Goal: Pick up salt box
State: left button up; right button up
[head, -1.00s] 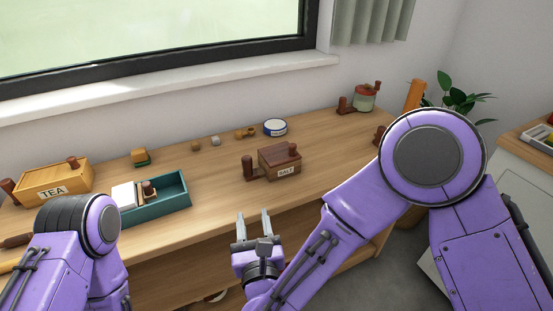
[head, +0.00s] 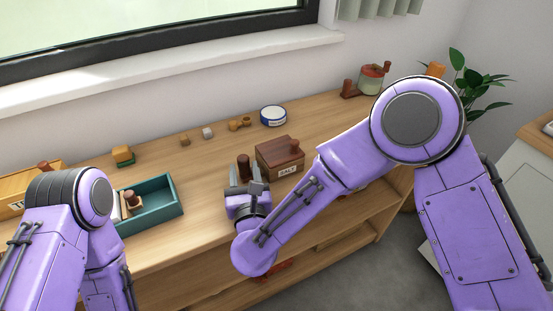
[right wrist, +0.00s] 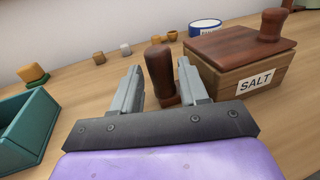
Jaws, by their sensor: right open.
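The salt box (head: 279,158) is a brown wooden box with a white SALT label, a knob on its lid and an upright handle (head: 243,168) at its left side. It stands on the shelf top right of my right gripper. In the right wrist view the box (right wrist: 240,66) is at the right, and the handle (right wrist: 160,75) stands between the fingers of my right gripper (right wrist: 158,88). My right gripper (head: 244,176) is open, with its fingers on either side of the handle. My left arm is in view, but its gripper is hidden or out of frame.
A teal tray (head: 165,207) with small items lies to the left, near a yellow tea box (head: 30,187). A blue-and-white tin (head: 273,115) and several small wooden pieces stand behind. A glass jar (head: 371,80) stands at the far right end. Wood around the salt box is mostly clear.

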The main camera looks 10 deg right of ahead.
aim_at(243, 159)
jog(key=w, duration=0.4)
jog(key=shift+w+a, duration=0.1)
jog(key=shift+w, duration=0.25)
grip_shut()
jog(key=shift+r, duration=0.1)
